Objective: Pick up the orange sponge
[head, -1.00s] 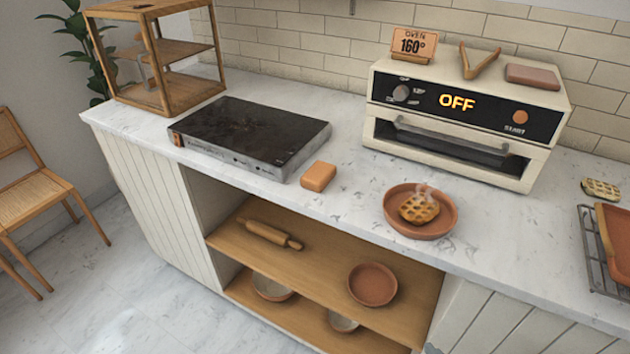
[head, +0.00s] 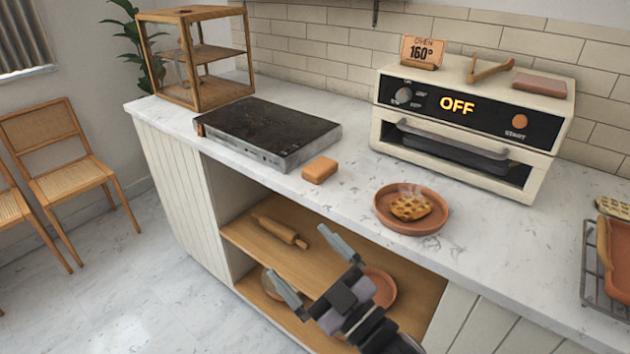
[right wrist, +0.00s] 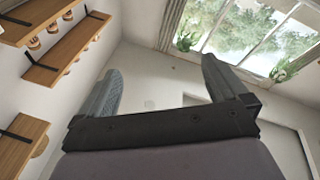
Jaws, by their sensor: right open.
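The orange sponge (head: 320,169) is a small block lying on the marble counter, just right of the black griddle and near the counter's front edge. My right gripper (head: 309,260) is open and empty, in front of the counter and below the sponge in the head view. Its fingers point up and left, apart from the sponge. In the right wrist view the open fingers (right wrist: 160,88) have only wall and ceiling between them, and the sponge is not in that view. My left gripper is not in view.
The black griddle (head: 268,132) stands left of the sponge. A terracotta plate (head: 430,224) with a steaming waffle (head: 410,207) is to the right. The oven (head: 470,125) stands behind. The open shelf (head: 270,262) below holds a rolling pin (head: 279,232) and bowls.

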